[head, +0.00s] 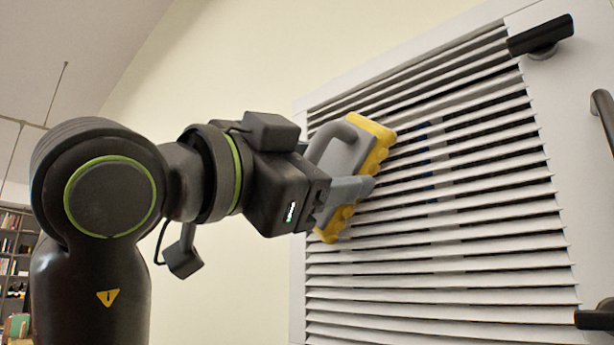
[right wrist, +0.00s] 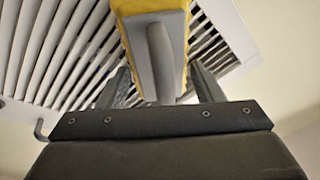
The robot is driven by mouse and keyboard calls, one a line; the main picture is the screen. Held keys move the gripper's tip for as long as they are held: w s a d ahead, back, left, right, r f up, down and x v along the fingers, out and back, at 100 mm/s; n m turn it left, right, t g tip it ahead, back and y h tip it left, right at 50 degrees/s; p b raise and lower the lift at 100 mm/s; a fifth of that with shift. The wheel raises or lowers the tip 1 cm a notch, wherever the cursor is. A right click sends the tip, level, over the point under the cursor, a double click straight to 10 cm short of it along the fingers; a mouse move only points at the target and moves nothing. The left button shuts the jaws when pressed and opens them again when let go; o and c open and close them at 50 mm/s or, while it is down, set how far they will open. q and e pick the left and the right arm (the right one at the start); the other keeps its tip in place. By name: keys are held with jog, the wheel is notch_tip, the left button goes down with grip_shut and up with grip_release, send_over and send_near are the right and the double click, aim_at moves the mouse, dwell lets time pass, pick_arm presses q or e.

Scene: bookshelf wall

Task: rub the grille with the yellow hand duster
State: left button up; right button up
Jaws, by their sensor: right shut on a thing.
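The grille (head: 450,235) is a white panel of horizontal slats that fills the right of the head view. It also shows in the right wrist view (right wrist: 60,60). The yellow hand duster (head: 372,147) has a grey back and a grey handle, with a yellow pad facing the slats. It shows in the right wrist view (right wrist: 155,45) between the fingers. My right gripper (head: 345,190) is shut on the duster's handle. The pad lies against or very close to the left part of the grille; exact contact cannot be told. My left gripper is not in view.
Dark handles (head: 540,36) stick out at the grille frame's upper right, with another (head: 596,319) at the lower right. A dark bar (head: 604,115) stands at the right edge. Bookshelves (head: 14,250) stand far off at the left. Plain cream wall lies left of the grille.

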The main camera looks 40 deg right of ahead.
aim_at(329, 135)
jog(key=shift+s+d, duration=0.1)
jog(key=shift+s, duration=1.05)
jog(key=shift+s+f+b, duration=0.1)
jog(key=shift+s+b, duration=0.45)
jog(key=shift+s, duration=0.2)
jog(key=shift+s+d, duration=0.15)
jog(key=shift+s, duration=1)
jog(key=shift+s+b, duration=0.5)
jog(key=shift+s, duration=0.1)
jog(key=shift+s+d, duration=0.15)
jog(key=shift+s, duration=1.15)
jog(key=shift+w+r+p, duration=0.15)
jog(key=shift+r+p, duration=0.4)
jog(key=shift+r, duration=0.55)
jog(key=shift+r+p, duration=0.45)
jog(key=shift+r, duration=0.15)
jog(key=shift+w+a+p, duration=0.2)
jog(key=shift+w+p, duration=0.1)
jog(key=shift+w, duration=1.65)
jog(key=shift+w+a+p, duration=0.15)
jog(key=shift+w+p, duration=0.1)
jog(key=shift+w, duration=2.15)
jog(key=shift+w+a+p, duration=0.2)
jog(key=shift+w+p, duration=0.6)
jog(key=shift+w, duration=1.35)
jog(key=shift+w+a, duration=0.1)
jog(key=shift+w, duration=1)
